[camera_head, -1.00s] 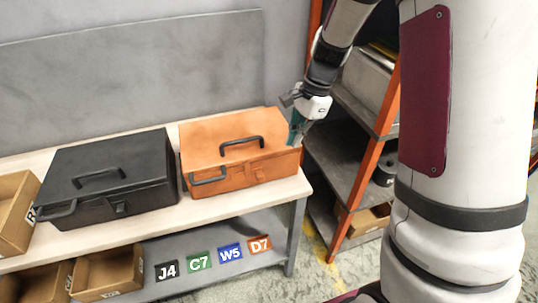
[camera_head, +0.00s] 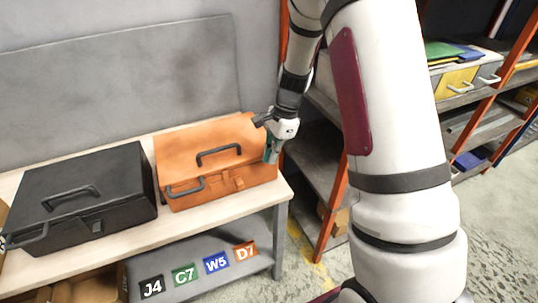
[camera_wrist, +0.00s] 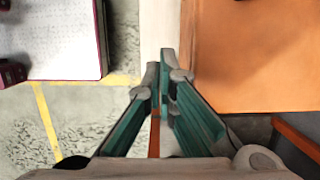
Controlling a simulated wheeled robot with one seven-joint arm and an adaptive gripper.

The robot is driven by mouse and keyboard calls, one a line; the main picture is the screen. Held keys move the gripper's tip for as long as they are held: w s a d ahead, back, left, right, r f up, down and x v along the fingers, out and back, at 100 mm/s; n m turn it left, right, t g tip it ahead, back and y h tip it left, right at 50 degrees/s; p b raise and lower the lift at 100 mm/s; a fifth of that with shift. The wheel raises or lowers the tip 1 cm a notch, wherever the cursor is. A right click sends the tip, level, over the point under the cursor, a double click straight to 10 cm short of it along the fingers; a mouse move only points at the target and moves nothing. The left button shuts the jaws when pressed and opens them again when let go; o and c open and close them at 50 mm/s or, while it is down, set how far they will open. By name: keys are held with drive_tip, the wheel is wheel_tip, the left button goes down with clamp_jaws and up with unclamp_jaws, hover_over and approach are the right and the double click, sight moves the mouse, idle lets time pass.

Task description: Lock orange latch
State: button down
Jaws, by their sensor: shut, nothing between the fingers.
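An orange toolbox (camera_head: 218,180) stands on the workbench with its lid down. A dark handle (camera_head: 219,154) lies on the lid. A dark loop (camera_head: 185,190) sticks out from the left of its front, and a small orange latch (camera_head: 239,183) shows on the front's right part; whether it is fastened I cannot tell. My gripper (camera_head: 270,158) is at the toolbox's right end, pointing down, shut and empty. In the wrist view my gripper (camera_wrist: 160,63) shows its green-sided fingers together beside the orange surface (camera_wrist: 255,55), apart from it or touching I cannot tell.
A black toolbox (camera_head: 82,192) stands to the left on the bench (camera_head: 200,218). Labels J4, C7, W5 and D7 (camera_head: 245,251) are on the lower shelf. Orange-posted shelving (camera_head: 332,205) stands close on the right. A grey panel (camera_head: 115,85) rises behind.

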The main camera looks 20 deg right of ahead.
sight(241, 184)
drive_tip(key=x, duration=0.7)
drive_tip(key=shift+s, duration=0.1)
drive_tip(key=a+p, duration=0.1)
drive_tip(key=a, duration=0.1)
drive_tip(key=shift+a, duration=1)
drive_tip(key=shift+a, duration=2)
